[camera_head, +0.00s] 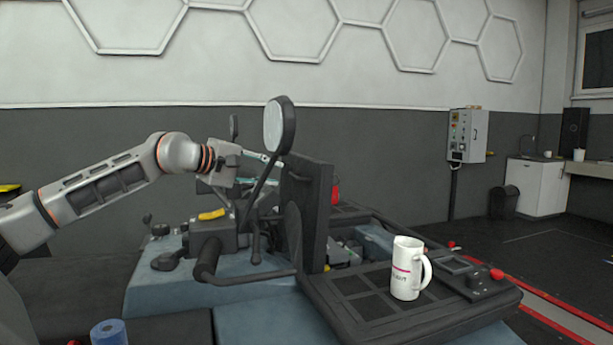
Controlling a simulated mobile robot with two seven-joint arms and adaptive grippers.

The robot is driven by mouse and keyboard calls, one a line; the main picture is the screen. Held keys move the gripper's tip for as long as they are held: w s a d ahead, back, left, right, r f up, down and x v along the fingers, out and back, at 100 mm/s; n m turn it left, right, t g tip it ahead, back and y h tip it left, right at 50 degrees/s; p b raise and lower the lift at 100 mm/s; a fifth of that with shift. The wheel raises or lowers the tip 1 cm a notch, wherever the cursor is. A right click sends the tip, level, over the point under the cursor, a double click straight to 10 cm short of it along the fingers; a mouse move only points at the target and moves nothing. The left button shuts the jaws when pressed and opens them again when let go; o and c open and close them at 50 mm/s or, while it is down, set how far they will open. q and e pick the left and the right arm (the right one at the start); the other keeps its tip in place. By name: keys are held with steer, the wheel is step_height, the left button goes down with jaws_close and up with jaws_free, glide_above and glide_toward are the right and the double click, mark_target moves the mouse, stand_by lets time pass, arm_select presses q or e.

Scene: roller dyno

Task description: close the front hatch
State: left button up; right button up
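The front hatch (312,208) is a dark, thick panel. It stands upright, open, at the middle of the vehicle, and parts of the machinery show in the opening to its right. My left gripper (262,170) comes in from the left at the height of the hatch's upper part. Its two fingers appear spread apart, with nothing seen between them. It is to the left of the hatch, and a round mirror on a stalk (279,126) partly covers the fingertips. I cannot tell whether it touches the hatch. My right gripper is not in view.
A white mug (406,270) stands on the dark panel right of the opening. A handlebar (207,262) with a yellow part (212,214) is below my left gripper. A control box (467,135) stands by the back wall.

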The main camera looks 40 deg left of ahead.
mark_target(293, 176)
arm_select(q)
steer(key=p+x, duration=0.2)
steer(key=x, duration=0.3)
steer(key=shift+w, duration=0.4)
steer(key=shift+w+d+f, duration=0.1)
steer(key=shift+w+f, duration=0.1)
steer(key=shift+w, duration=0.4)
steer(key=shift+w+f, duration=0.1)
steer(key=shift+w, duration=0.05)
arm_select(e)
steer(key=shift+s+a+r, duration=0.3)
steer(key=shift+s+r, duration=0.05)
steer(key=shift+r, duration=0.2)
arm_select(q)
jaws_close()
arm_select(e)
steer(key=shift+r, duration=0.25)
